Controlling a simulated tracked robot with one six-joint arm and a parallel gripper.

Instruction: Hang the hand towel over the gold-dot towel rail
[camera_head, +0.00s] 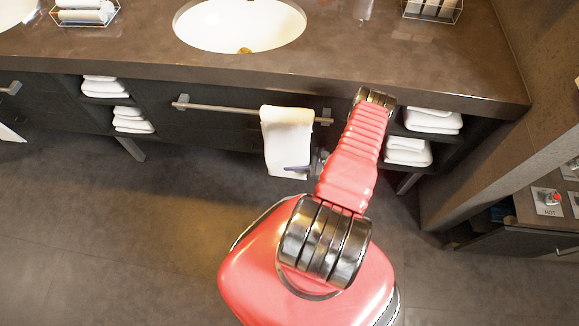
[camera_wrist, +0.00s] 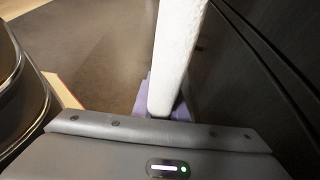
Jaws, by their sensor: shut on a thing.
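The white hand towel (camera_head: 287,130) hangs at the right part of the metal towel rail (camera_head: 222,108) on the dark vanity front. Its top edge is at rail height and it covers the rail there. I cannot tell whether cloth falls behind the rail. My gripper (camera_head: 298,168) is at the towel's lower part, with a purple finger across its front. In the wrist view, the towel (camera_wrist: 180,50) shows as a narrow upright strip between the purple fingers of my gripper (camera_wrist: 160,100), which is shut on it. No gold dot is clear on the rail.
Folded white towels sit in open shelves left (camera_head: 132,120) and right (camera_head: 408,150) of the rail. The countertop (camera_head: 340,55) with a sink (camera_head: 240,25) overhangs above. A wooden cabinet (camera_head: 545,205) stands at the right. The floor (camera_head: 110,220) at left is clear.

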